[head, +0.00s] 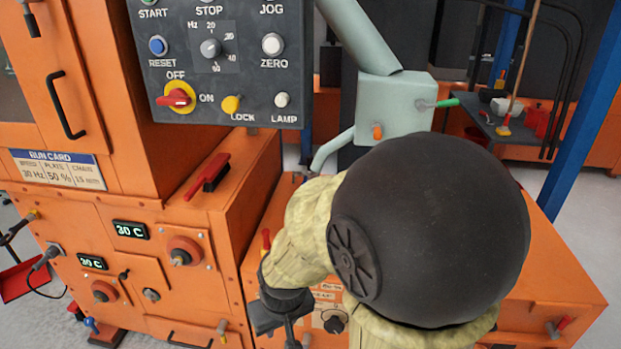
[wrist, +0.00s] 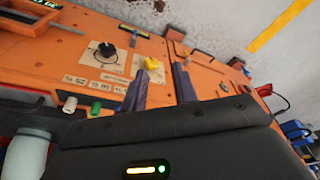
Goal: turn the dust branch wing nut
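A pale green duct box (head: 392,105) stands behind my arm in the head view, with a thin branch pipe (head: 335,147) at its lower left. A small orange wing-like knob (head: 377,131) sits on the box's front; I cannot tell for sure that it is the dust branch wing nut. My gripper (wrist: 160,74) is open with nothing between its fingers in the wrist view. A yellow winged knob (wrist: 153,63) on a labelled plate shows beyond the fingertips, apart from them. In the head view, my gripper is low, over the orange machine front, its fingers partly cut off.
A black round knob (wrist: 104,50) is beside the yellow one. A green-handled lever (head: 446,103) sticks out right of the duct box. A dark control panel (head: 220,60) hangs at upper left. My arm hides much of the orange housing.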

